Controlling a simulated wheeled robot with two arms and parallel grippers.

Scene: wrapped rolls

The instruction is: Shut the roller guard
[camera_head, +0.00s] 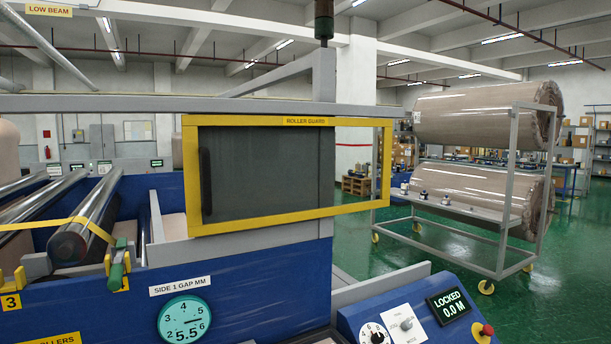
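The roller guard (287,226) is a yellow rectangular frame with a dark, see-through panel and a "ROLLER GUARD" label on its top bar. It hangs at the middle of the head view below a long grey rail (250,106). A dark vertical handle (207,180) shows at the panel's left side. The steel rollers (92,215) lie uncovered to the left of the guard. The guard's right part reaches past the grey post, over the open floor side. Neither of my grippers shows in the view.
A blue machine body (240,290) fills the front, with a gap dial (185,320) and a control panel (400,318) reading "LOCKED 0.0 M". A red emergency button (483,331) is at lower right. A wheeled rack (505,190) holds wrapped rolls. Green floor is free around it.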

